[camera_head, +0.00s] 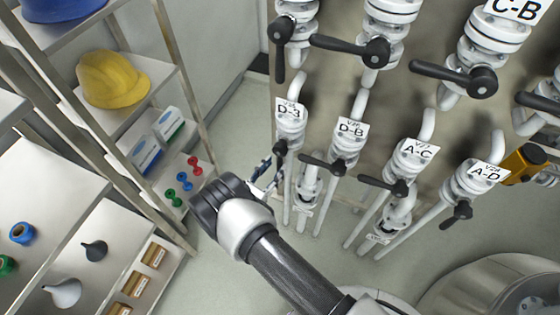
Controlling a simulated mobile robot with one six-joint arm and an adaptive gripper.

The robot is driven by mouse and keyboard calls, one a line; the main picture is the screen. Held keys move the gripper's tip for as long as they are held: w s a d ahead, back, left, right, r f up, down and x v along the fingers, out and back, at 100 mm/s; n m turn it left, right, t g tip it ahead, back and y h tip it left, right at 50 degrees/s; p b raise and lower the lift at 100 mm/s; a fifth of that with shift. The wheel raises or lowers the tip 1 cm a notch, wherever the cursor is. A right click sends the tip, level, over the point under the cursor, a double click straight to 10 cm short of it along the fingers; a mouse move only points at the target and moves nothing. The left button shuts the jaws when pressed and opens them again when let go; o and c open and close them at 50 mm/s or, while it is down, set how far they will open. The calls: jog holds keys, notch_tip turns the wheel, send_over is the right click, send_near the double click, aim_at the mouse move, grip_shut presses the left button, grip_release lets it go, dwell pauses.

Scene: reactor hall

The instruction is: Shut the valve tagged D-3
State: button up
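The valve tagged D-3 (290,125) is on the leftmost pipe of the middle row. Its white tag (289,110) faces me. Its black handle (281,147) hangs down from the valve, roughly in line with the pipe, and its lower part runs close to my gripper. My gripper (266,172) is just below and left of the valve, its fingers at the handle's lower end. The fingers are small and partly hidden, so I cannot tell whether they touch the handle or are open or shut.
Valves tagged D-B (349,133), A-C (415,155) and A-D (477,178) stand to the right, with sideways or slanted handles. More valves hang above, one tagged C-B (516,10). A shelf with a yellow helmet (113,80) stands left. Clear floor (235,130) lies between.

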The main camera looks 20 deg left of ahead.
aim_at(278, 163)
jog(key=shift+x, duration=2.05)
jog(key=shift+c, duration=0.3)
grip_shut()
